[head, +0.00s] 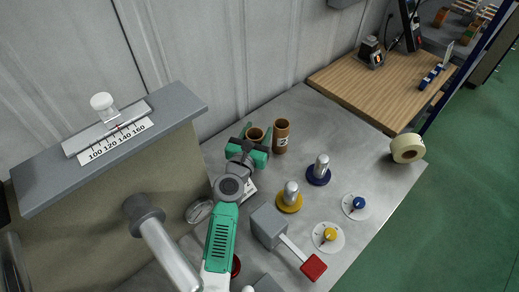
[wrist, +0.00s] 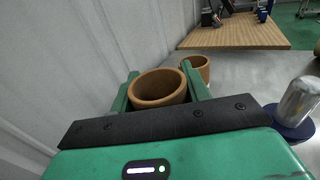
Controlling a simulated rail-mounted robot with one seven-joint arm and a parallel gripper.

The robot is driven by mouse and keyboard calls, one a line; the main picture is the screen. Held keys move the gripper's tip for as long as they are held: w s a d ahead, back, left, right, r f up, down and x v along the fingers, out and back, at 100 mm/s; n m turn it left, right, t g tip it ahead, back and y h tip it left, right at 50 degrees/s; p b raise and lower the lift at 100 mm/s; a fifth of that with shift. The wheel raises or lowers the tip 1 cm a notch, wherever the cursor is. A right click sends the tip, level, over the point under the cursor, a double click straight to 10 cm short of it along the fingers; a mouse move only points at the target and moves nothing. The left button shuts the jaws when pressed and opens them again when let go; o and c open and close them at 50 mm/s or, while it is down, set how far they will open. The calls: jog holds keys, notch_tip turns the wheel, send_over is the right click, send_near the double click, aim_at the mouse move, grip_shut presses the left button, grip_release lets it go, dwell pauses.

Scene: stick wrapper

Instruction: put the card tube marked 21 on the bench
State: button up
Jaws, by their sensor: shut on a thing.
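My gripper (head: 256,139) is shut on a brown card tube (head: 255,133), with one green finger on each side of it. In the wrist view the held tube (wrist: 160,89) is upright with its open top facing up, between my gripper's fingers (wrist: 159,72). Its lower part is hidden, so I cannot tell whether it touches the surface or what number it bears. A second brown card tube (head: 281,135) stands upright just to the right, with a pale label too small to read surely. It shows behind the right finger in the wrist view (wrist: 197,68). A wooden bench (head: 378,84) lies at the back right.
A scale block (head: 120,135) rises at left, near the wall. The wooden bench's near part is clear.

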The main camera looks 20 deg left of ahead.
notch_tip(320, 180, down, 4)
jog(key=b, duration=0.3)
jog(key=shift+w, duration=0.1)
jog(key=o, duration=1.1)
jog(key=shift+c, duration=0.2)
jog(key=shift+r, duration=0.1)
